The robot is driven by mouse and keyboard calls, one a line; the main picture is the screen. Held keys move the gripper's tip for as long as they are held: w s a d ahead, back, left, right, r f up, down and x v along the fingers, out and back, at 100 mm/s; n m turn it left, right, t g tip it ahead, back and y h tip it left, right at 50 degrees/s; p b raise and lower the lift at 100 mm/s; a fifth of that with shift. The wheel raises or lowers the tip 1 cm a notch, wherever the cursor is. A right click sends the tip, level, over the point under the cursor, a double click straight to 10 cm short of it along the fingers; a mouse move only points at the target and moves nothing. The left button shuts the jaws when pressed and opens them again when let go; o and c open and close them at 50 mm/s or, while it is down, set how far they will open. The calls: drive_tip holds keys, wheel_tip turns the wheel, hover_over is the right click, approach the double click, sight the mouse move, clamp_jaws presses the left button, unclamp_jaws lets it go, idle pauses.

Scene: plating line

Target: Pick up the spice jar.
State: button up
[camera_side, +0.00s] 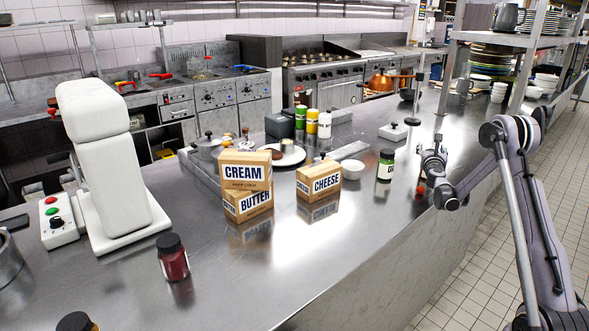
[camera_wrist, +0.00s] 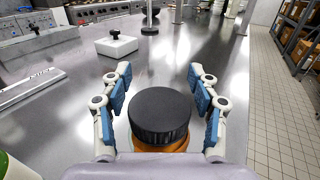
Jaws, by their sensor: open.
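A spice jar (camera_wrist: 160,115) with a wide black lid and orange-brown contents stands between the fingers of my gripper (camera_wrist: 159,80) in the wrist view. The blue-padded fingers are spread, one on each side of the lid, with a visible gap on both sides. In the side view my gripper (camera_side: 432,163) is low over the right part of the steel counter. It largely hides the jar there; only a small orange-red patch shows below it, and I cannot tell whether that is the jar.
A green-labelled jar (camera_side: 385,166) stands left of my gripper. A dark-red jar (camera_side: 173,258) is at the front left. Cream (camera_side: 246,171), butter (camera_side: 248,202) and cheese (camera_side: 320,179) boxes stand mid-counter. A white block with a black knob (camera_wrist: 116,45) lies beyond the gripper.

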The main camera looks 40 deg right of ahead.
clamp_jaws()
idle(0.6)
